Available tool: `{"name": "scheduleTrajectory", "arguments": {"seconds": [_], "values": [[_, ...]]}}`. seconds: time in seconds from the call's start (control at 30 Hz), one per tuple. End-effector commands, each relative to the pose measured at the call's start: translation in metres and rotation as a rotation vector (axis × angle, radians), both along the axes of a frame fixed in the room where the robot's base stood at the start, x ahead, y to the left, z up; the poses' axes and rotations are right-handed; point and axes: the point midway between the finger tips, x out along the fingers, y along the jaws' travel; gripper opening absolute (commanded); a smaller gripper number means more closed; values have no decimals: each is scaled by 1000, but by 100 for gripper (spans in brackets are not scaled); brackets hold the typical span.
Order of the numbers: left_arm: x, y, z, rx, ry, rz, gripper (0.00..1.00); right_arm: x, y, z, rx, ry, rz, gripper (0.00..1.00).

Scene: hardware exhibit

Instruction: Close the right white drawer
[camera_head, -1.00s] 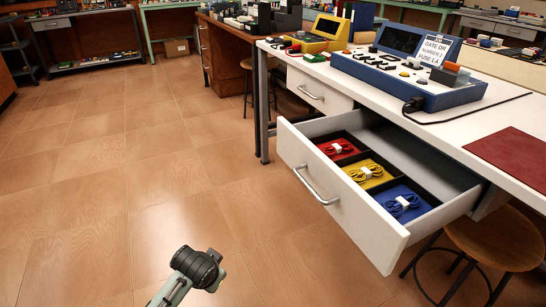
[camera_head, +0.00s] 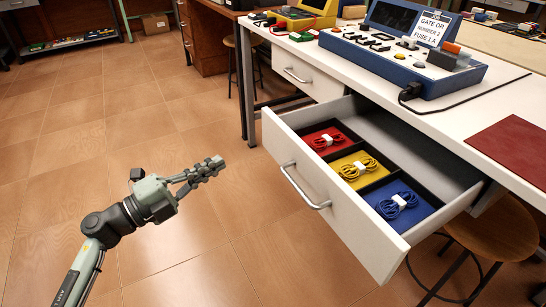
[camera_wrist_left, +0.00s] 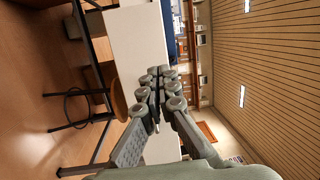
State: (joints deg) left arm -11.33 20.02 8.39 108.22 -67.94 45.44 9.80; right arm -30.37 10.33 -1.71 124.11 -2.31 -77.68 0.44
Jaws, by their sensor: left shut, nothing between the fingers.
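The right white drawer (camera_head: 330,205) is pulled open from the white table. Its front has a curved metal handle (camera_head: 303,187), and inside lie red, yellow and blue compartments with cable bundles (camera_head: 398,203). My left gripper (camera_head: 215,165) is shut and empty, above the floor to the left of the drawer front and apart from it. It points right, toward the drawer. In the left wrist view its fingers (camera_wrist_left: 163,85) are together, with the white table surface (camera_wrist_left: 138,45) beyond. My right gripper is in no view.
A second white drawer (camera_head: 305,79) to the left is closed. A blue console (camera_head: 400,65) with a sign, a yellow device (camera_head: 302,16) and a dark red mat (camera_head: 515,145) are on the table. The floor on the left is clear.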

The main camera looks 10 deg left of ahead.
Motion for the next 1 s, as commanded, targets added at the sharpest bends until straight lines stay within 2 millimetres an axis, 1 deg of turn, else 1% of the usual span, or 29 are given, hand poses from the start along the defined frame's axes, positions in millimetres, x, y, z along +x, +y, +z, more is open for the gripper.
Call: {"name": "scheduleTrajectory", "arguments": {"seconds": [0.03,0.1,0.2,0.27,0.37,0.47,0.8,1.0], "values": [[-5,-5,-7,48,3,-55,0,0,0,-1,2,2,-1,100],[-12,-10,-16,97,12,-114,0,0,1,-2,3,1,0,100],[-17,-14,-23,130,20,-156,0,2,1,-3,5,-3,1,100],[-16,-18,-24,135,20,-164,0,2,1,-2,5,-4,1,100],[-9,-27,-23,133,19,-165,0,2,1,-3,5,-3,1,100],[1,-42,-22,131,19,-164,0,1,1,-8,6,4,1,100],[44,-101,-21,129,20,-163,0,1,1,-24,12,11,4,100],[59,-121,-23,130,20,-162,0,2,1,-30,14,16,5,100]]}}
